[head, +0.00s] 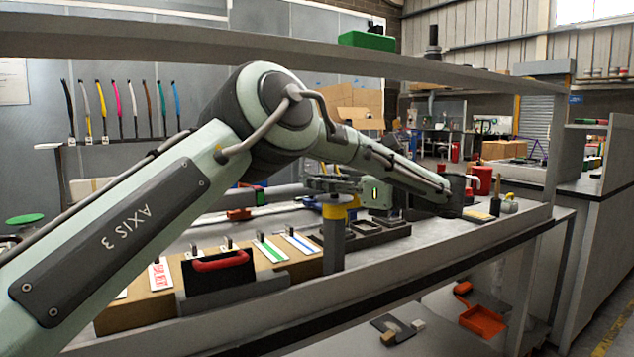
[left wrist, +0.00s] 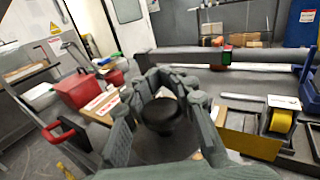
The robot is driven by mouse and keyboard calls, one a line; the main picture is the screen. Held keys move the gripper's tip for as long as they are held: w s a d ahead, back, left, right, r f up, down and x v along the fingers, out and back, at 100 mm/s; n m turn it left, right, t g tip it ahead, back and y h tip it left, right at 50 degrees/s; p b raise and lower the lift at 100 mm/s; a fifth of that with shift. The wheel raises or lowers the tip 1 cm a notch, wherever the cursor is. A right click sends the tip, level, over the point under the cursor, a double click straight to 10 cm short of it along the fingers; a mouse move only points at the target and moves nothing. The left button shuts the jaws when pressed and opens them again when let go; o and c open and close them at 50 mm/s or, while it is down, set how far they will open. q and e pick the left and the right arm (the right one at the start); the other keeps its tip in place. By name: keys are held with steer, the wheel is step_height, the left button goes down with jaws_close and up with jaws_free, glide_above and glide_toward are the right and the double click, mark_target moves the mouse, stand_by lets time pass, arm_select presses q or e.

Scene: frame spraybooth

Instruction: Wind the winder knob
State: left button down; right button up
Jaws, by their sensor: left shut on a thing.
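The winder knob (left wrist: 160,115) is a round black knob in the left wrist view. The grey fingers of my left gripper (left wrist: 165,90) are around it, shut on it from both sides. In the head view my left gripper (head: 332,184) points left, just above a grey post with a yellow collar (head: 338,211). The knob cannot be made out there, as the fingers hide it. My right gripper is in neither view.
A black holder with a red handle (head: 222,262) stands at the bench front. Labelled strips (head: 270,249) lie on a wooden block beside it. Dark square trays (head: 385,228) sit right of the post. A grey rail (head: 470,72) crosses above the bench.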

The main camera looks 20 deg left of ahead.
arm_select(q)
steer(key=shift+a+r, duration=0.1)
steer(key=shift+r, duration=0.05)
steer(key=c, duration=1.3)
jaws_free()
step_height(320, 180, up, 10)
steer(key=shift+f, duration=0.1)
